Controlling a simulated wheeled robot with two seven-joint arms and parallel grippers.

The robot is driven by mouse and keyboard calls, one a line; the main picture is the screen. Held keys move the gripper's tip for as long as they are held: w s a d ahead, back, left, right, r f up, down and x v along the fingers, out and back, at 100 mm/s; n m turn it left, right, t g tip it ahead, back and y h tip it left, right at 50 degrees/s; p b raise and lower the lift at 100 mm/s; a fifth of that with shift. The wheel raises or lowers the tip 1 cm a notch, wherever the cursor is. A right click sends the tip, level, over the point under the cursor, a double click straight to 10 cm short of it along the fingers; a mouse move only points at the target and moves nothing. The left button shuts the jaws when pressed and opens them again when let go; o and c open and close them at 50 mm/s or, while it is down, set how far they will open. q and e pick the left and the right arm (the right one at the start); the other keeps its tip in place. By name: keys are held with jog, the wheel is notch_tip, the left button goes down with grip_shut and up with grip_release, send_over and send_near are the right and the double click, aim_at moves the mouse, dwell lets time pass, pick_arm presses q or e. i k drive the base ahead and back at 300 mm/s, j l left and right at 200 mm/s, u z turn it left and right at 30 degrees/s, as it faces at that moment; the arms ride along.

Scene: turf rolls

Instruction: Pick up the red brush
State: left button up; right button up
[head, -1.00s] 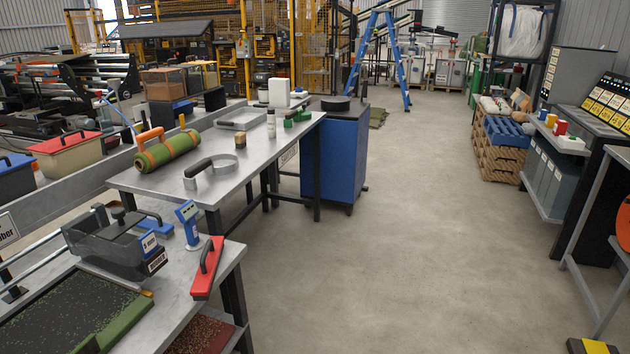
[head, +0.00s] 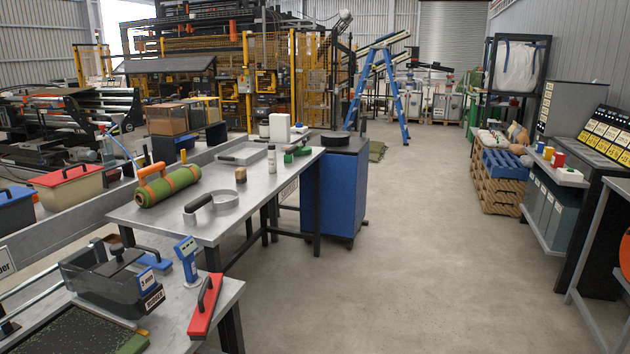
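The red brush (head: 201,318) lies on the near metal bench, at its right edge, in the lower left of the head view. It is a long red block with a black arched handle on top, and it lies slanted. Nothing touches its handle. Neither of my grippers shows in the head view.
Beside the brush stand a blue-and-white handheld device (head: 187,258) and a dark clear-sided box (head: 112,283). A blue cabinet (head: 330,195) stands beyond. The concrete floor (head: 420,260) to the right is clear.

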aim_at(200, 324)
jog(key=u, duration=1.6)
jog(key=i, duration=0.4)
